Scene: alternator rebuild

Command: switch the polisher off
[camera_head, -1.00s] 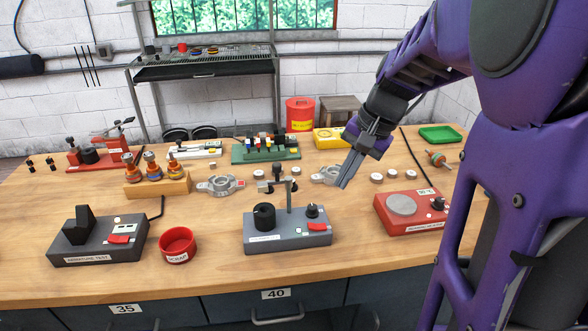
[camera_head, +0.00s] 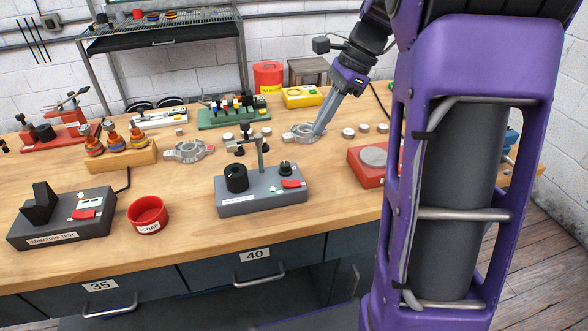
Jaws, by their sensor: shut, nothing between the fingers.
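A grey machine (camera_head: 262,200) with a black cylinder, an upright post, a black knob and a red switch (camera_head: 291,184) stands at the middle front of the bench. It looks like the polisher, though its label is too small to read. I cannot tell the switch's position. My gripper (camera_head: 319,132) is shut and empty, pointing down. It is behind and to the right of the machine, apart from it, with its tips over or just in front of a grey ring casting (camera_head: 299,133).
A grey armature test box (camera_head: 60,222) and a red scrap cup (camera_head: 148,215) stand left of the machine. A red hot-plate unit (camera_head: 366,168) is to its right, partly hidden by my arm. A wooden block (camera_head: 120,162) with several rotors stands behind. Bare wood lies in front.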

